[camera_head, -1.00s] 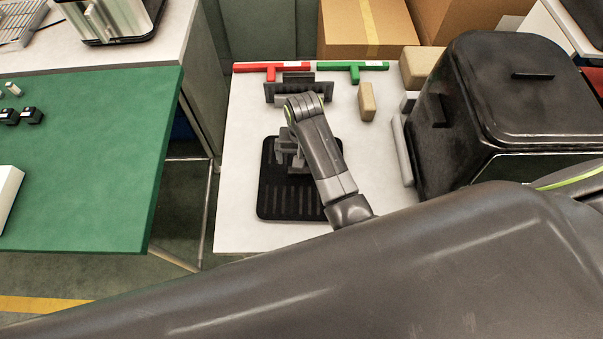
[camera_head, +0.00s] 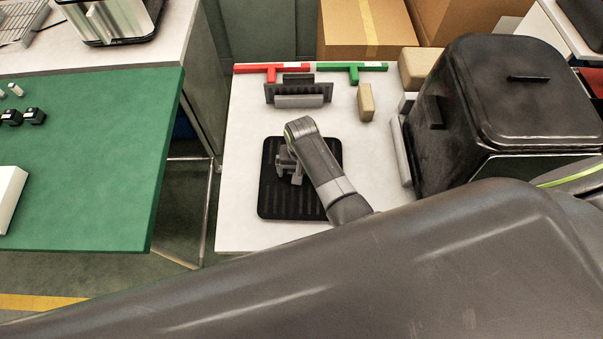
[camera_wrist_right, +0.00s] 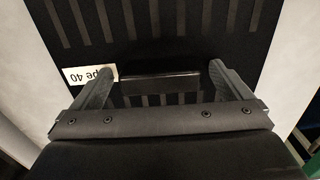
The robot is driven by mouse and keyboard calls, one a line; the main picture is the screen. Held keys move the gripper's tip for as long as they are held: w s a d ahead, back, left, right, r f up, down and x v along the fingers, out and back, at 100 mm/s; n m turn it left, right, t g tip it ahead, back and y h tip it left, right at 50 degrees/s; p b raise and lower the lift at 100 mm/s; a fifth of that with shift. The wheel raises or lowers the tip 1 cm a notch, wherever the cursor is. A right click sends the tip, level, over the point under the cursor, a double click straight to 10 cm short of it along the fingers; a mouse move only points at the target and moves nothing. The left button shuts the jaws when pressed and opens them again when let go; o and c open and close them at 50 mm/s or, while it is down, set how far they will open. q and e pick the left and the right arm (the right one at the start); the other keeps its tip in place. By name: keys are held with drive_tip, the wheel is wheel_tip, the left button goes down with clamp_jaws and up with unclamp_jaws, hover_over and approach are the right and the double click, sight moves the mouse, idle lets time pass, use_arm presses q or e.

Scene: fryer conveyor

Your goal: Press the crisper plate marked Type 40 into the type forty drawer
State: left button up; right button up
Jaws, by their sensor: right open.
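The black slotted crisper plate (camera_head: 270,200) lies flat on the white table. In the right wrist view the plate (camera_wrist_right: 200,25) carries a white label (camera_wrist_right: 90,75), partly covered by a finger, that reads "pe 40". A dark raised bar (camera_wrist_right: 160,84) on the plate sits between the fingertips of my right gripper (camera_wrist_right: 163,72). The gripper is open, with a gap visible beside the bar on each side. In the head view my right gripper (camera_head: 288,165) is over the plate's middle. I cannot identify the type forty drawer for certain. My left gripper is not in view.
A large black lidded appliance (camera_head: 520,95) stands at the right. A grey slotted rack (camera_head: 298,93), red (camera_head: 270,68) and green (camera_head: 352,66) T-shaped pieces and a tan block (camera_head: 366,102) are at the back. A green-topped table (camera_head: 90,150) is left. White tabletop is clear around the plate.

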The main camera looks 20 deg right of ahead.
drive_tip(key=c, duration=1.2)
drive_tip(key=shift+r, duration=0.2)
